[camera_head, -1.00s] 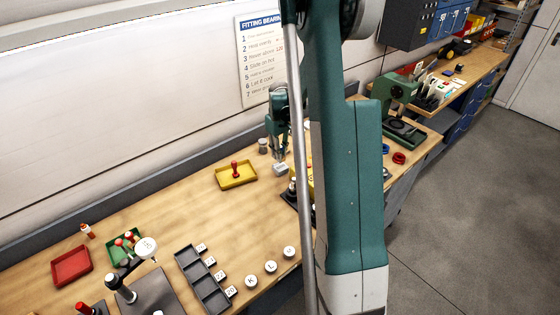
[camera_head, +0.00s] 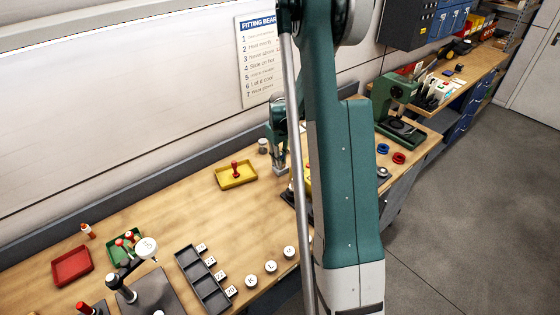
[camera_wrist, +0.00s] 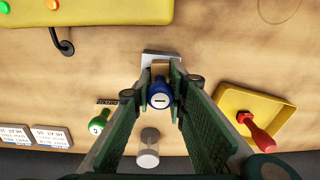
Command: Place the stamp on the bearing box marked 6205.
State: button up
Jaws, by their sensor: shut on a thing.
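My gripper (camera_wrist: 161,76) is shut on a blue stamp (camera_wrist: 159,97), seen from above by its round blue handle top with a white bar. In the head view my gripper (camera_head: 280,166) is low over the bench, at a small white box (camera_head: 280,171). In the wrist view the white box (camera_wrist: 150,55) shows just beyond the stamp, between and past the fingertips. I cannot tell whether the stamp touches the box. No marking on this box can be read. Two white labelled boxes (camera_wrist: 50,136) stand at the lower left of the wrist view; their print is too small to read.
A yellow tray (camera_head: 222,183) with a red stamp (camera_head: 235,170) lies left of my gripper. A green-handled stamp (camera_wrist: 98,125) and a grey-capped jar (camera_wrist: 148,150) stand close by. A yellow device (camera_wrist: 95,14) with coloured buttons is at the wrist view's top left.

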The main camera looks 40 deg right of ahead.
jog(key=shift+f, duration=0.1)
jog(key=o, duration=0.9)
jog(key=shift+r, duration=6.15)
jog(key=shift+a+r, duration=0.1)
